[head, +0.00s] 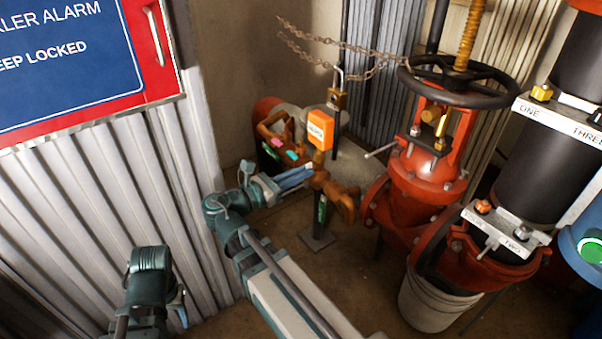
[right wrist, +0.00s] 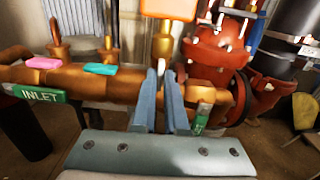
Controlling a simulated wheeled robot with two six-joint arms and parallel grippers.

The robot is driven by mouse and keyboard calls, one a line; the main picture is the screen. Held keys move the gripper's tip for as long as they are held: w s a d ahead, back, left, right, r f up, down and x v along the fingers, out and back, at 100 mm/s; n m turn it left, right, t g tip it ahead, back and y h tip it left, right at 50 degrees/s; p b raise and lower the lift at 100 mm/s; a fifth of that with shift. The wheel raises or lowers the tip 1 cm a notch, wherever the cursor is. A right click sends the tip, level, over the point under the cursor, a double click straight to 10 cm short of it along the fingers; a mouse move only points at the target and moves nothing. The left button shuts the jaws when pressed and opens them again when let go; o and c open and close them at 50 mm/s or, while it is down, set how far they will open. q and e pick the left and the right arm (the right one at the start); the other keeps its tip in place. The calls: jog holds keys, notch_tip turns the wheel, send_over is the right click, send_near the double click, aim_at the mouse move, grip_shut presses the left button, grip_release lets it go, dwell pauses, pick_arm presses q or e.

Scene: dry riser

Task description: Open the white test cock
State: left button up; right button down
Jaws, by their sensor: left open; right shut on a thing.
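The white test cock (right wrist: 161,66) shows as a small pale tip between my right gripper's fingertips in the right wrist view. It sits on the brass backflow body (right wrist: 75,78), beside a cyan cock (right wrist: 101,69) and a pink cock (right wrist: 63,63). My right gripper (right wrist: 163,75) is shut on the white cock; its fingers hide most of it. In the head view, the right gripper (head: 312,172) reaches the brass assembly from the left, and I cannot make out the white cock. My left gripper (head: 183,316) is low at the left, away from the assembly; little of it shows.
A red valve (head: 418,180) with a black handwheel (head: 460,82) stands to the right, above a bucket (head: 432,300). Corrugated wall (head: 110,200) borders the left.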

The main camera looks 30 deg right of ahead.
jog(key=c, duration=1)
grip_release()
jog(key=shift+o, duration=0.2)
jog(key=shift+a, duration=0.1)
jog(key=a, duration=0.5)
jog(key=shift+s, duration=0.2)
jog(key=shift+d+r, duration=0.1)
